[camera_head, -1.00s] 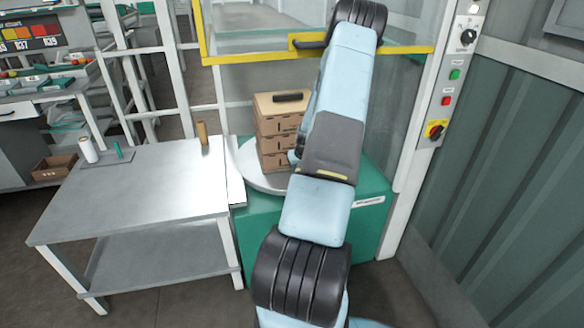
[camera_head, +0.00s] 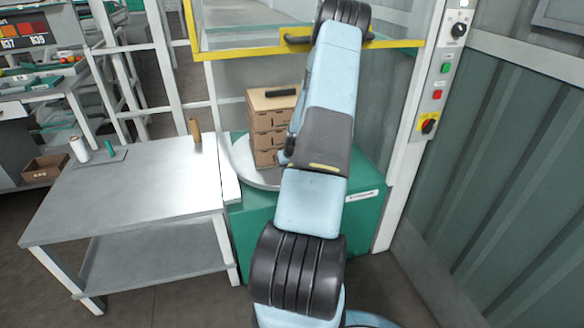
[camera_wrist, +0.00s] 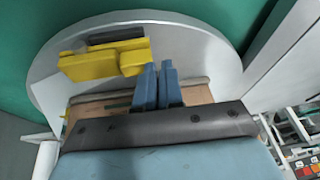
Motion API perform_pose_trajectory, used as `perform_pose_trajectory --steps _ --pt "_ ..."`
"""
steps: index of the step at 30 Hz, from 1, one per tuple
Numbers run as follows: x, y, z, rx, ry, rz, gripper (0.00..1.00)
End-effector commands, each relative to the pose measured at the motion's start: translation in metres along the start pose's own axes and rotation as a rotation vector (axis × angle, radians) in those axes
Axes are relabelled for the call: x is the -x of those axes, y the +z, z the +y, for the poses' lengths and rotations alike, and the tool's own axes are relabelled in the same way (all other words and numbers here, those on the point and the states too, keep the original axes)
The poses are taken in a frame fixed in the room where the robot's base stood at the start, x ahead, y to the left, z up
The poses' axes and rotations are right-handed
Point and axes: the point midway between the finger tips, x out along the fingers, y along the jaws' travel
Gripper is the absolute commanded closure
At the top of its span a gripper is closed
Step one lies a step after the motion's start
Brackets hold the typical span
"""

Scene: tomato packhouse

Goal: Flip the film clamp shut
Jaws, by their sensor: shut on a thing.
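The yellow film clamp (camera_wrist: 104,62) is on the pale round turntable (camera_wrist: 62,66), at the upper left in the wrist view. It has a long yellow bar and a stubby block at its right end. My gripper (camera_wrist: 158,72) has its blue fingers close together at the right end of the clamp, with the left fingertip against or right beside the block. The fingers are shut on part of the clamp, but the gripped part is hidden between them.
Stacked brown cartons (camera_head: 268,125) stand on the turntable, with a black item (camera_head: 281,92) on top. A yellow-edged clear guard (camera_head: 230,54) is behind. A steel table (camera_head: 130,193) holding a white roll (camera_head: 79,149) stands left. A control panel (camera_head: 440,75) is at right.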

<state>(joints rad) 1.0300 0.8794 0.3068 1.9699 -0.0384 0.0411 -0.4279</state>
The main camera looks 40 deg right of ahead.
Motion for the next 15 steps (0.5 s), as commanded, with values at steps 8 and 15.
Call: perform_pose_trajectory --steps 8,15 --pt "-0.001 0.006 -0.007 0.002 -0.012 -0.012 1.0" --pt "0.034 0.004 -0.003 0.001 -0.006 -0.005 1.0"
